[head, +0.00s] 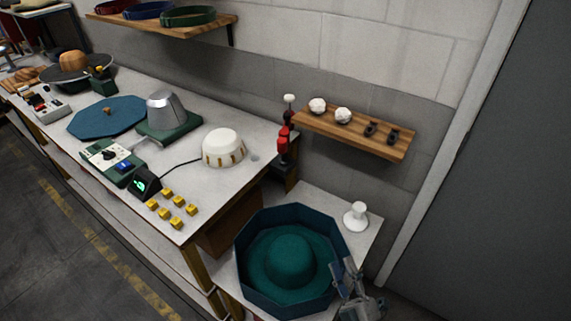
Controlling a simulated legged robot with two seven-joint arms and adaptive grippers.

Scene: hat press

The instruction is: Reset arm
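My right gripper (345,268) is at the lower right, beside the right wall of the blue octagonal hat box (251,226). Its fingers look parted, with nothing seen between them. I cannot tell whether it touches the box. A green hat (289,259) lies inside the open box, apart from the gripper. My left gripper is not in view.
A white stand (355,216) is behind the box. The long worktable (212,190) holds a metal hat form (166,112), a white drum (223,147), a control box (112,160) and several yellow blocks. A wooden shelf (357,139) and red lever fixture (284,142) are at the wall.

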